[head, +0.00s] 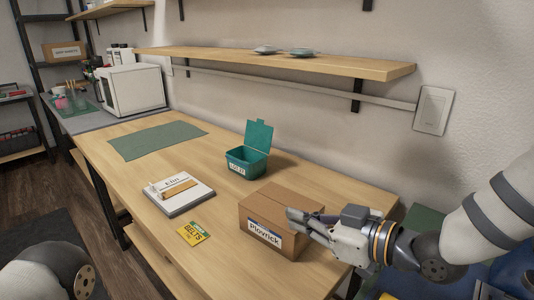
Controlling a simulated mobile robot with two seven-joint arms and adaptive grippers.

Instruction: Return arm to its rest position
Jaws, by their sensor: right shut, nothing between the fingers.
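My right gripper (305,219) comes in from the right, in front of and partly over the right side of a closed cardboard box (262,212) with a white-and-blue label. Its fingers are shut and nothing shows between them. I cannot tell whether they touch the box. Part of my left arm shows at the lower left corner; its gripper is out of view.
On the wooden table (150,150) are a green open-lidded bin (246,162), a white flat case (168,202) with a tan piece on it, a yellow-green packet (193,233) and a green mat (157,140). A wooden shelf (360,66) hangs above the table.

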